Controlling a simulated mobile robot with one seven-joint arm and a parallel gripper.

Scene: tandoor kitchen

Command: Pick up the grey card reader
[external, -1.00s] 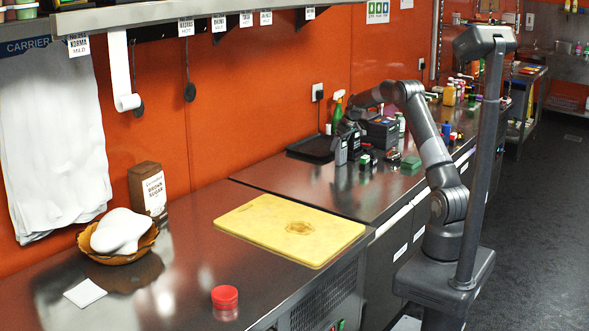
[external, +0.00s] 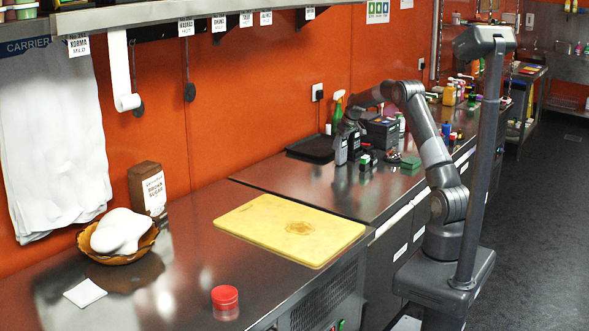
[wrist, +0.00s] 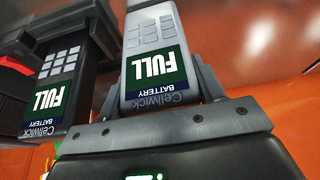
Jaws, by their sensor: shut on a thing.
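The grey card reader (wrist: 150,65), with a keypad and a dark green screen reading FULL, sits between my gripper's fingers (wrist: 158,95) in the wrist view. The gripper is shut on it. In the external view the grey reader (external: 341,154) hangs below or stands under my gripper (external: 346,132), at the far steel counter; I cannot tell whether it touches the counter. A similar black card reader (wrist: 60,80) is close on its left in the wrist view and also shows in the external view (external: 354,148).
A dark tray (external: 310,150) lies left of the gripper, with a green spray bottle (external: 338,108) behind. A dark box (external: 381,131) and small items crowd the right side. The counter in front is clear up to the yellow cutting board (external: 290,230).

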